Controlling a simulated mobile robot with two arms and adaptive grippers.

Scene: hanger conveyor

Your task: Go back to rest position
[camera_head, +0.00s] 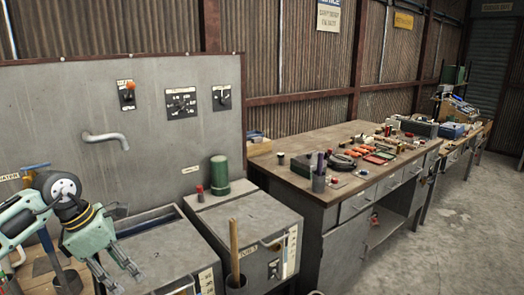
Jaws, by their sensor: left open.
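My left gripper (118,279) hangs at the lower left, fingers pointing down and slightly right. Its fingers are apart and nothing shows between them. It is in front of a grey metal cabinet with a recessed top (150,222). My left arm comes in from the left edge. My right gripper does not show. No hanger or conveyor is visible in this view.
A grey cabinet (245,215) bears a green cylinder (219,174) and a small red-topped item (200,193). A wooden handle (234,252) stands upright in front. A workbench (310,155) with scattered tools stands right. Concrete floor (470,230) is clear at right.

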